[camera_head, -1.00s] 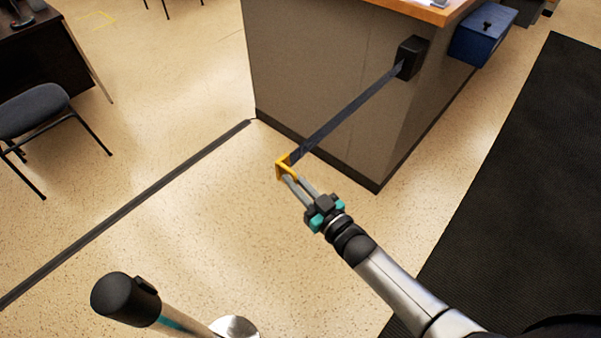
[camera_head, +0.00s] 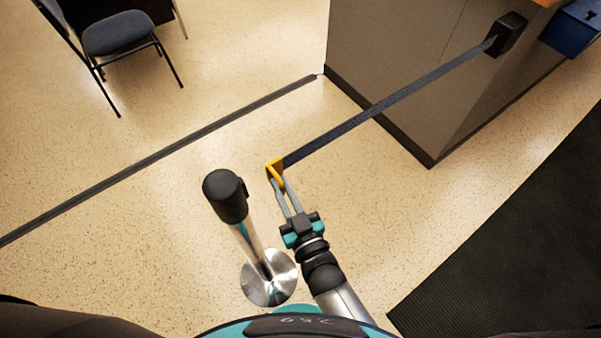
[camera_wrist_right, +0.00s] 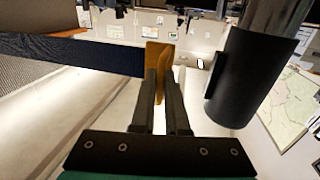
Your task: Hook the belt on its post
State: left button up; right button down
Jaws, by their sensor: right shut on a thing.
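The dark belt (camera_head: 385,103) runs taut from a black wall unit (camera_head: 507,35) on the counter's side to a yellow end clip (camera_head: 274,170). My right gripper (camera_head: 281,184) is shut on the yellow clip and holds it in the air. In the right wrist view the clip (camera_wrist_right: 157,60) sits between the fingertips, with the belt (camera_wrist_right: 75,52) leading off to the left. The post, with a black head (camera_head: 226,195), a silver pole and a round base (camera_head: 269,278), stands upright just left of the gripper, apart from the clip. The post's head (camera_wrist_right: 250,75) also shows at right in the wrist view.
The grey counter (camera_head: 400,65) stands at the upper right, with a blue box (camera_head: 575,28) beside it. A chair (camera_head: 121,35) is at the upper left. A dark strip (camera_head: 160,155) crosses the floor. A black mat (camera_head: 520,240) lies at right. Floor around the post is clear.

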jog(key=shift+s+a, duration=0.45)
jog(key=shift+a, duration=0.1)
jog(key=c, duration=1.2)
grip_release()
